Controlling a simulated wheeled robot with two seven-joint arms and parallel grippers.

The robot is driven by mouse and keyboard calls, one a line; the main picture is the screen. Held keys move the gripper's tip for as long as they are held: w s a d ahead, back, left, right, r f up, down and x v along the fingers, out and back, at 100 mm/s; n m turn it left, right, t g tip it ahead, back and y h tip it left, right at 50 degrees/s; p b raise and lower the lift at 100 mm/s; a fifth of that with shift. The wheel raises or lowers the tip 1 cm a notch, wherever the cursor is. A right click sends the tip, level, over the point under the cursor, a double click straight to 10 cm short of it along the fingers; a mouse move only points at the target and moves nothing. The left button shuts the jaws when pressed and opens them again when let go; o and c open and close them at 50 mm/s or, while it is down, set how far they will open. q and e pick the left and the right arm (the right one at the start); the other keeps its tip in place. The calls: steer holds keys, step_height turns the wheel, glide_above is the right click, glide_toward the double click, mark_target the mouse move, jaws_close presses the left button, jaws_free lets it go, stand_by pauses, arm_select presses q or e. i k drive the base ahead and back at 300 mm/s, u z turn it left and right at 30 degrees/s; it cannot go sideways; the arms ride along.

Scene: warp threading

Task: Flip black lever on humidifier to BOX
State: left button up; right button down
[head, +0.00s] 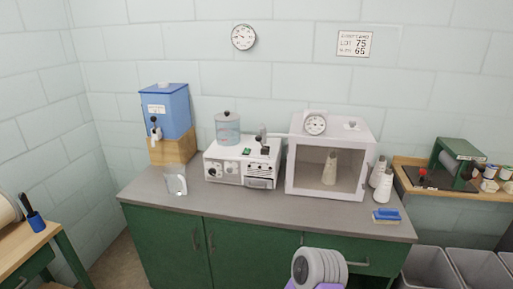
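The white machine on the grey counter, which I take for the humidifier (223,170), has a clear blue-grey tank (228,130) on its left top. A small upright lever with a dark knob (264,150) stands on its right top. Its lettering, including any BOX mark, is too small to read, and I cannot tell which way the lever is set. Neither of my grippers shows. Only a rounded grey and purple part of my own arm shows at the bottom, well in front of the humidifier, and nothing touches the lever.
A white glass-fronted box (334,190) with a dial on top and a cone inside stands right of the humidifier. A blue water dispenser (166,110) is at left, with a clear cup (176,182) below. White cones (382,186) and a blue brush (386,216) are at right. The front counter is clear.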

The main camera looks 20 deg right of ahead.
mark_target(258, 138)
steer(key=u, duration=0.65)
steer(key=i, duration=1.2)
steer(key=z, duration=0.6)
steer(key=i, duration=0.75)
steer(key=z, duration=0.6)
